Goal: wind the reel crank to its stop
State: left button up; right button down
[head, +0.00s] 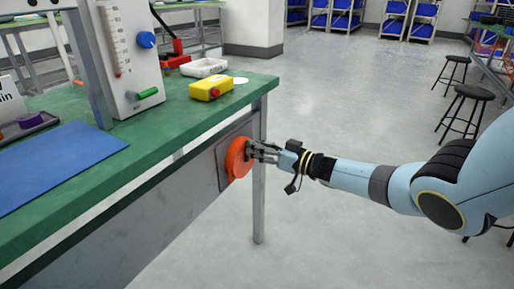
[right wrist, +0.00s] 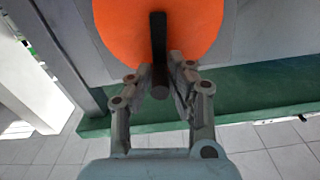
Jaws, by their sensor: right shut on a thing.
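The orange reel (head: 236,161) is mounted upright on a grey plate (head: 222,168) at the bench's front side, below the green top. In the right wrist view the reel (right wrist: 190,25) fills the top middle, with a black crank arm (right wrist: 158,38) across it ending in a dark round handle (right wrist: 160,90). My right gripper (head: 257,152) is at the reel's face. Its fingers lie on both sides of the handle and are shut on it. In the head view the gripper covers the crank. My left gripper is not in view.
The green bench top (head: 175,115) carries a yellow box with a red button (head: 210,88), a white tray (head: 204,67), a grey panel with knobs (head: 130,50) and a blue mat (head: 60,165). A bench leg (head: 259,200) stands just behind my gripper. The floor to the right is open; stools stand farther off.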

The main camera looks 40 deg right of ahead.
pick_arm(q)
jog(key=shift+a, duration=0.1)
pick_arm(e)
jog(key=shift+s+f, duration=0.1)
jog(key=shift+f, duration=0.05)
jog(key=c, duration=1.5)
grip_release()
jog(key=shift+o, duration=1.3)
jog(key=shift+s+d, duration=0.1)
jog(key=shift+s, duration=0.05)
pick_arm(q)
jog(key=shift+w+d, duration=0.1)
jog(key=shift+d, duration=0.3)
pick_arm(e)
jog(key=v, duration=1.1)
jog(key=shift+s, duration=0.25)
